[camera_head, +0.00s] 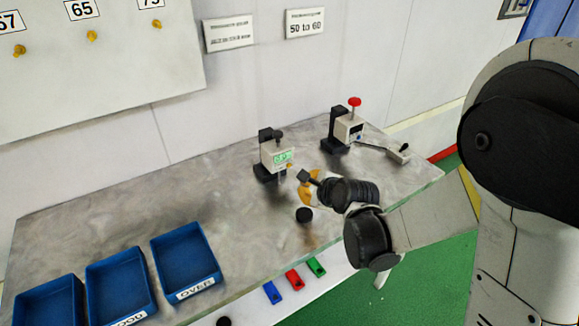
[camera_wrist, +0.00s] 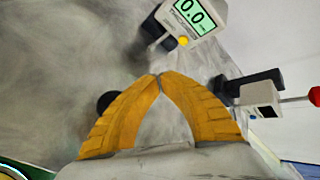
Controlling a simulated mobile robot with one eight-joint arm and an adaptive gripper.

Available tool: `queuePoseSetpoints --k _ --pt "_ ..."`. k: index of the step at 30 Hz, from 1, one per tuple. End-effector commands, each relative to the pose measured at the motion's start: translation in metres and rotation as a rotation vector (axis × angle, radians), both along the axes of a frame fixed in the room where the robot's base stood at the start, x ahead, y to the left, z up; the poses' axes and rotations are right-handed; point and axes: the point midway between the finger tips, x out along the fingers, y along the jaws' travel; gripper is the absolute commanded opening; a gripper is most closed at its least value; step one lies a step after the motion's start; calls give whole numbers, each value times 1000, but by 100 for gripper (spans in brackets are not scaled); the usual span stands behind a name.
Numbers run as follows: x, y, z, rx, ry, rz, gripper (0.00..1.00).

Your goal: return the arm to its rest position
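My gripper (camera_head: 308,188) is over the worktable, just right of and in front of a gauge with a green display (camera_head: 279,157). In the wrist view my gripper (camera_wrist: 158,77) has orange fingers whose tips meet. Nothing shows between them. The arm reaches in from the right side of the head view, with the wrist low over the table. The gauge display (camera_wrist: 188,11) reads 0.0 in the wrist view. A small black round object (camera_head: 304,215) lies on the table close to the gripper; it is partly hidden behind the left finger in the wrist view (camera_wrist: 104,101).
A second device with a red knob (camera_head: 354,102) and a lever stands behind right. Blue bins (camera_head: 187,290) line the table's left front. Blue, red and green small pieces (camera_head: 293,279) sit below the front edge. The table's middle left (camera_head: 130,210) is clear.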

Motion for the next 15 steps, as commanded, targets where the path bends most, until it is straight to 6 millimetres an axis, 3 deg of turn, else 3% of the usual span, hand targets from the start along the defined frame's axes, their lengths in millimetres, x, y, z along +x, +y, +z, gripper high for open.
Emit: queuePoseSetpoints --k 10,15 --pt "0 -1 1 -6 -2 2 0" --pt "-14 -18 23 -141 -34 78 0"
